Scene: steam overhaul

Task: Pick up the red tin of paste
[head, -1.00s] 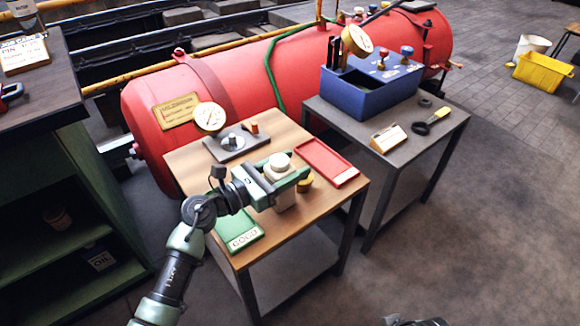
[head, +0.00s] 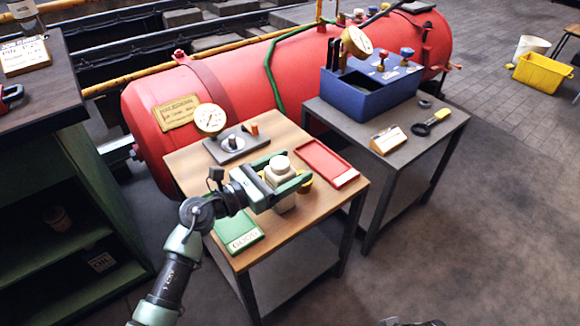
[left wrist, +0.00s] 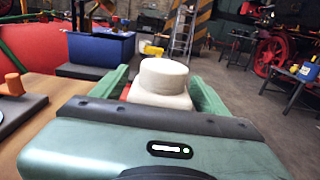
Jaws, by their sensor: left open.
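I cannot make out a red tin of paste for certain. A cream jar with a round white lid (head: 279,164) stands on the wooden-topped table (head: 312,243). My left gripper (head: 286,173) is open, with one green finger on either side of this jar. The left wrist view shows the jar's lid (left wrist: 163,76) between the two green fingers. A small, dim reddish tin (head: 57,218) sits on the dark shelf at left.
A red tray (head: 327,164) and a green tray (head: 238,234) lie on the table. A gauge on a grey plate (head: 231,146) stands at the back. A grey table to the right holds a blue box (head: 372,92). A red boiler (head: 240,70) is behind.

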